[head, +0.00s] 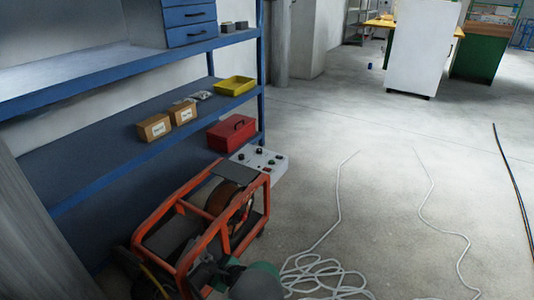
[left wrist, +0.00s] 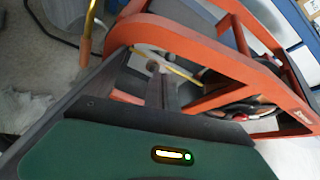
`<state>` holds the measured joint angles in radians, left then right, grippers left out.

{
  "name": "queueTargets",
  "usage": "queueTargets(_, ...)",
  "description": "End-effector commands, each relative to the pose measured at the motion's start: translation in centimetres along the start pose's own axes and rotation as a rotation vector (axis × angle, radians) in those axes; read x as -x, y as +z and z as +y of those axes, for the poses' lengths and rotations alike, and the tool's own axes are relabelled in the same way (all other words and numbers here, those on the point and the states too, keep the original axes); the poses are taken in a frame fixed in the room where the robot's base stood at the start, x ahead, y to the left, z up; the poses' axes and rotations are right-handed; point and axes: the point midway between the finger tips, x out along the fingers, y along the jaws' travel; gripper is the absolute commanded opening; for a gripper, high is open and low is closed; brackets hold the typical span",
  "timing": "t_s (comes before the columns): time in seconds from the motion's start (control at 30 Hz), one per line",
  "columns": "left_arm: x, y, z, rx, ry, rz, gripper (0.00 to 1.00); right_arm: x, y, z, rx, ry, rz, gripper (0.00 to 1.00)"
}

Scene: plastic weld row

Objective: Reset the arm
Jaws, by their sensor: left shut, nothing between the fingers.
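A dark reel-like part sits inside the frame. My right gripper is not in view.
A blue shelf (head: 110,118) at left holds cardboard boxes (head: 154,127), a yellow tray (head: 234,86) and a red toolbox (head: 231,132). A grey box with knobs (head: 262,165) stands behind the machine. White cable (head: 322,272) lies coiled at right. Open floor stretches beyond.

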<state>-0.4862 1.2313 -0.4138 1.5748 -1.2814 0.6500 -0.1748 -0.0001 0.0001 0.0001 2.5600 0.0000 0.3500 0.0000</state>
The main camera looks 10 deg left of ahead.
Motion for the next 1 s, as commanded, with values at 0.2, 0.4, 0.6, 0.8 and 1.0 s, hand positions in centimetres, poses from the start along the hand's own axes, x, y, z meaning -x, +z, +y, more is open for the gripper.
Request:
queueTargets(0.2,6.8,5.2,6.5,0.537,0.34,0.219,0.0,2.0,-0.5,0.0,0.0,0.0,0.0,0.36)
queueTargets(0.4,17.3,8.0,10.8,1.085,0.639,0.427,0.0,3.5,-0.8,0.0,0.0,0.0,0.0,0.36)
queueTargets(0.6,24.6,10.2,12.9,1.455,0.805,0.531,0.0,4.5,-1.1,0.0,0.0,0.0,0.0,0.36)
queueTargets(0.8,29.9,13.8,13.5,1.683,0.889,0.573,0.0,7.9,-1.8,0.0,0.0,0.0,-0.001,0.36)
queueTargets(1.0,33.1,18.8,11.6,1.676,0.889,0.571,0.0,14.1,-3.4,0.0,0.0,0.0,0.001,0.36)
